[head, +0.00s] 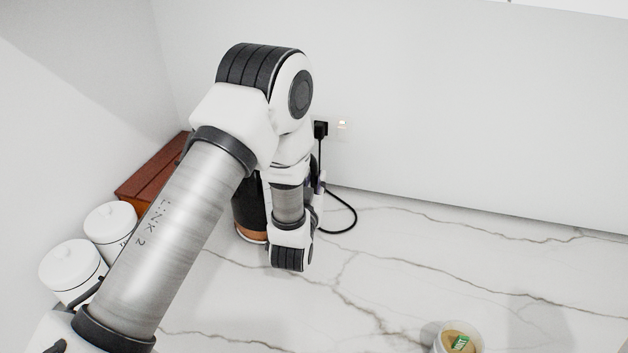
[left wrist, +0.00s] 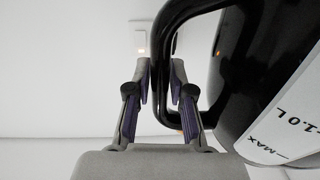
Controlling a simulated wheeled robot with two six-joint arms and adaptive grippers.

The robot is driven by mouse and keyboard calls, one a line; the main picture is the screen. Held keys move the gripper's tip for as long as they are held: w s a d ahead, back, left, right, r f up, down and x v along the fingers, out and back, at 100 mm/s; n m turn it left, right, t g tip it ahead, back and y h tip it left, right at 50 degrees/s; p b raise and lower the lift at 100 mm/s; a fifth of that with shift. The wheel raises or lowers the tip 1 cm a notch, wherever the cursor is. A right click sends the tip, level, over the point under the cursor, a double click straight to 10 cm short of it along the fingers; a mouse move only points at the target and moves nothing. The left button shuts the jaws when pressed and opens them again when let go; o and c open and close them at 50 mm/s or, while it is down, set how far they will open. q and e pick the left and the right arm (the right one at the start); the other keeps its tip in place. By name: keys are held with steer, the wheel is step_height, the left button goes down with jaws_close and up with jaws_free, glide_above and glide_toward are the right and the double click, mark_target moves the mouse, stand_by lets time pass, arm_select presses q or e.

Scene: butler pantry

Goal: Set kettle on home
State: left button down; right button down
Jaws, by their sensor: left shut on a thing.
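The black kettle (head: 250,212) stands upright at the back of the marble counter, partly hidden behind my left arm. A copper-coloured band shows at its bottom; I cannot tell whether this belongs to the kettle or to a base under it. In the left wrist view the kettle's dark body (left wrist: 236,62) fills the right side, with a white gauge marked MAX 1.0 L. My left gripper (left wrist: 161,78) is shut on the kettle's black handle (left wrist: 168,22), one finger on each side. In the head view its fingers are mostly hidden. My right gripper is not in view.
A black plug (head: 320,129) sits in the wall, and its cord (head: 352,215) loops on the counter right of the kettle. White lidded canisters (head: 72,264) and a reddish wooden box (head: 150,172) stand at left. A small cup (head: 459,340) is at front. The right counter is clear.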

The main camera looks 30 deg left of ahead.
arm_select(q)
steer(key=shift+f, duration=0.1)
stand_by(0.6)
steer(key=c, duration=1)
jaws_free()
steer(key=shift+o, duration=0.3)
steer(key=shift+s, duration=0.1)
steer(key=shift+f, duration=0.1)
steer(key=v, duration=1.2)
steer(key=shift+d, duration=0.1)
